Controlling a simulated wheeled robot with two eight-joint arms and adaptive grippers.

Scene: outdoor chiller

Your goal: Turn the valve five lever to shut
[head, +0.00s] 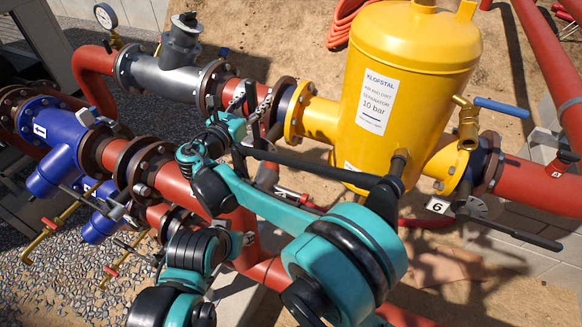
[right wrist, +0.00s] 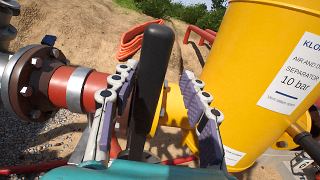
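In the right wrist view, a black lever (right wrist: 153,80) with a rounded end stands upright, close to the camera. My right gripper (right wrist: 158,90) has one finger on each side of it, with a visible gap on both sides, so it is open around the lever. In the head view, my right gripper (head: 253,98) is beside the dark flanges of the red pipe, left of the yellow separator. There the lever is hard to tell apart from the dark fingers and flanges, and no label five is readable. My left gripper is not in view.
The yellow separator (head: 415,75) stands close on the right. A valve marked 6 with a black lever (head: 510,235) is at its lower right. A blue-handled tap (head: 500,106) sticks out there. Blue valves (head: 65,140) and red pipes crowd the left.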

